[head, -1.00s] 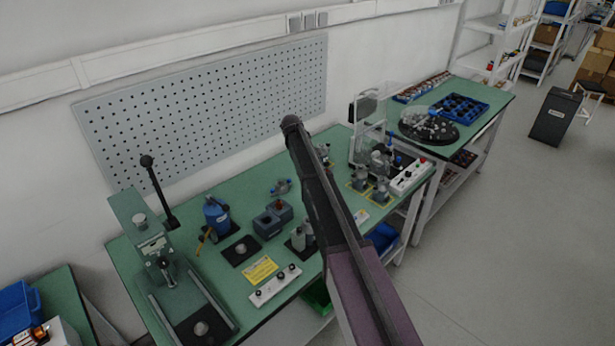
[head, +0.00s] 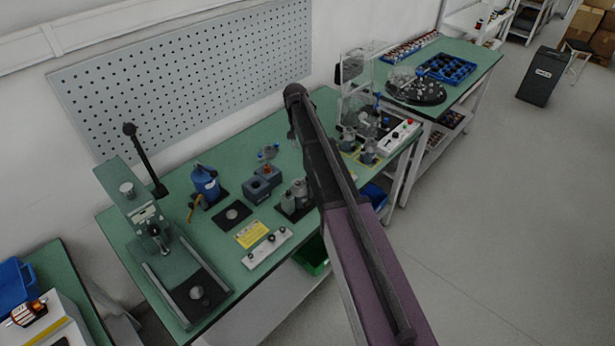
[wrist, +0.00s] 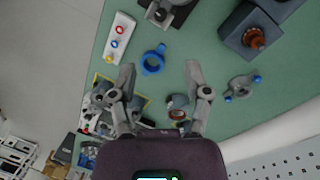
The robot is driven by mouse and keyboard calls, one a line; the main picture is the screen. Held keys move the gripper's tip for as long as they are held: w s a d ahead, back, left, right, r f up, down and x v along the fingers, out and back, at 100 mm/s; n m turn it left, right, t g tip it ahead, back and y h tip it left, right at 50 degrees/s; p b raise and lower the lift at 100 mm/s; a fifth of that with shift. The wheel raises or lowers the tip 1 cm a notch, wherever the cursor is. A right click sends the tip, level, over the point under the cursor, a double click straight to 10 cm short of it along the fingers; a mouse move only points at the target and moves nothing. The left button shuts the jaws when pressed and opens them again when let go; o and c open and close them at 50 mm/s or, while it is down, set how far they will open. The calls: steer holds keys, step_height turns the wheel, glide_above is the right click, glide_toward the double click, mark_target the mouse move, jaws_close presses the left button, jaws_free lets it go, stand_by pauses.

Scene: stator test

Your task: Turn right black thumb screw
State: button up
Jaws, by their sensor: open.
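My gripper (wrist: 160,78) is open and empty in the wrist view, its two grey fingers apart above the green bench. A small round grey and reddish part (wrist: 177,105) shows beside the right finger. A grey clamp with two blue knobs (wrist: 242,88) lies to the right; it also shows in the head view (head: 268,153). In the head view my arm hides the gripper and part of the bench.
A grey block with an orange-brown piece (wrist: 255,38) stands upper right in the wrist view. A white panel with coloured buttons (wrist: 118,40) lies upper left. In the head view a green press (head: 150,235) stands left and a clear-shielded rig (head: 358,85) right.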

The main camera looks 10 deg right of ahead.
steer(key=m, duration=0.3)
steer(key=s+d+m+t, duration=0.1)
steer(key=m, duration=0.2)
steer(key=s+m+y, duration=0.1)
steer(key=m, duration=0.1)
steer(key=shift+d+m, duration=0.2)
steer(key=shift+m, duration=0.2)
steer(key=shift+f, duration=0.15)
step_height(320, 180, down, 14)
steer(key=b, duration=1.3)
steer(key=shift+r+b, duration=0.2)
steer(key=shift+b, duration=0.15)
jaws_close()
